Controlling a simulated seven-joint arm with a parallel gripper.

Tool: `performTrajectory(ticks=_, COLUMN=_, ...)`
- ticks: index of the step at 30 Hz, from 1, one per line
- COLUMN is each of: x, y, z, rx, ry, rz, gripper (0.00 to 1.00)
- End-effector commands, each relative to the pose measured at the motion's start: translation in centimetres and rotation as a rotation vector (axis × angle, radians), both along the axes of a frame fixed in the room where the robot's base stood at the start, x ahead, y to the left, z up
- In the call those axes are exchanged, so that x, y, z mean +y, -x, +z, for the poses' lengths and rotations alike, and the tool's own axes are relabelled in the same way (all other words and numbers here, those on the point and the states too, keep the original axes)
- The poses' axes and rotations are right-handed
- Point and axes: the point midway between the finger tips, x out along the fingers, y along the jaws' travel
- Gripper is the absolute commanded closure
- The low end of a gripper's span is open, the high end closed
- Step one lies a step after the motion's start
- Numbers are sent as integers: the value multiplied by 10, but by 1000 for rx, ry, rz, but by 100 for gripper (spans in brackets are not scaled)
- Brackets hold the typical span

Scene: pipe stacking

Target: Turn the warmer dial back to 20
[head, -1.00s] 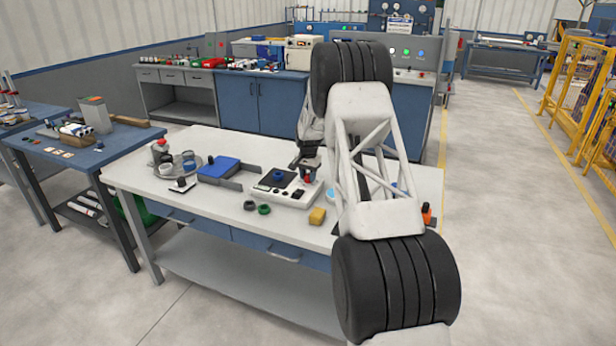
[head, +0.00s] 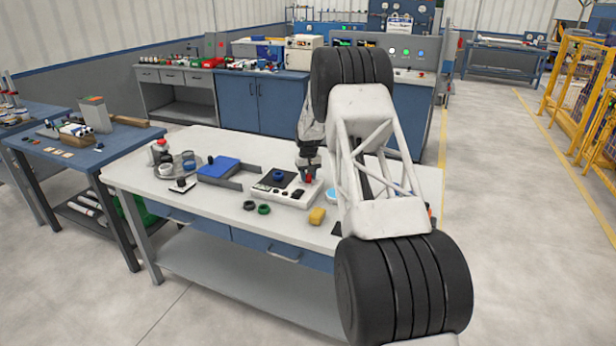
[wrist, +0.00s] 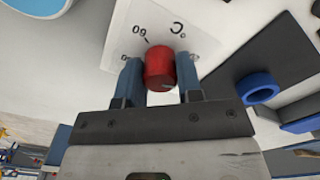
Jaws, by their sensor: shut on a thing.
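The warmer (head: 292,201) is a white box on the bench, left of my arm. Its red dial (wrist: 159,66) stands on a pale scale plate (wrist: 150,22) marked °C, with an upside-down 60 beside a tick. Other scale marks are partly covered by my fingers. My gripper (wrist: 160,80) has one blue-grey finger on each side of the dial and is shut on it. In the head view the red dial (head: 309,180) shows small under the gripper. I cannot read the dial's setting; no pointer is clear.
A blue ring (wrist: 258,88) sits on the dark plate to the right in the wrist view. A blue case (head: 218,167) and a round tray with fittings (head: 188,165) stand left.

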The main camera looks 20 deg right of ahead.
Motion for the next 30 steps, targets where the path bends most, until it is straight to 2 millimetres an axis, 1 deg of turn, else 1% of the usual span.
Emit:
performTrajectory(ticks=6, x=0, y=-1, z=2, rx=-3, ry=1, rz=165, gripper=90)
performTrajectory(ticks=12, x=0, y=-1, z=2, rx=-3, ry=1, rz=263, gripper=90)
performTrajectory(ticks=18, x=0, y=-1, z=1, rx=-2, ry=1, rz=304, gripper=90)
performTrajectory(ticks=29, x=0, y=-1, z=1, rx=-2, ry=1, rz=309, gripper=90)
performTrajectory(ticks=30, x=0, y=-1, z=1, rx=-2, ry=1, rz=309, gripper=64)
